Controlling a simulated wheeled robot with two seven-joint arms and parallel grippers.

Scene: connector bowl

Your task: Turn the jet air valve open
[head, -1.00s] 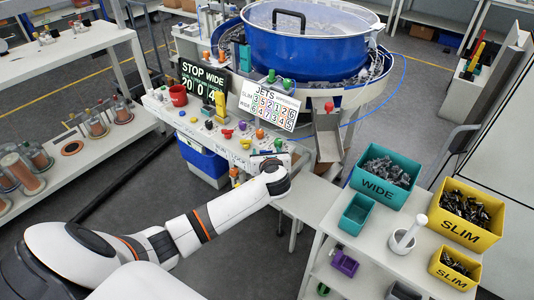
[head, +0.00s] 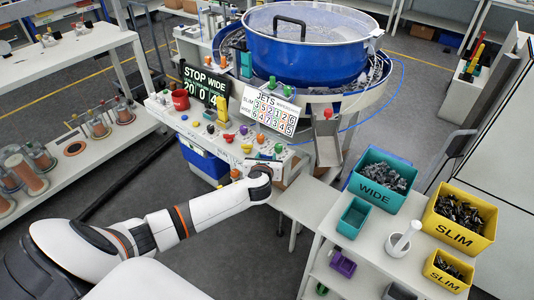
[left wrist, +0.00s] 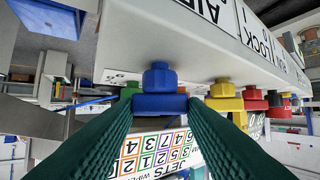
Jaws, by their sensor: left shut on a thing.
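A blue valve (left wrist: 160,75) with a hexagonal body and a flat blue handle (left wrist: 160,103) sits at the panel edge in the left wrist view, close to printed lettering that reads "AIR". My left gripper (left wrist: 161,112) has its two green ribbed fingers on either side of this handle and is shut on it. In the head view my left wrist (head: 259,180) is at the front edge of the control panel (head: 200,135) and hides the fingers and the blue valve. My right gripper is not in view.
A green valve (left wrist: 130,90), a yellow valve (left wrist: 222,95) and a red valve (left wrist: 254,100) stand close beside the fingers. The JETS board (head: 270,112) stands above the panel. A side table (head: 390,230) with WIDE (head: 378,190) and SLIM (head: 450,236) bins is at right.

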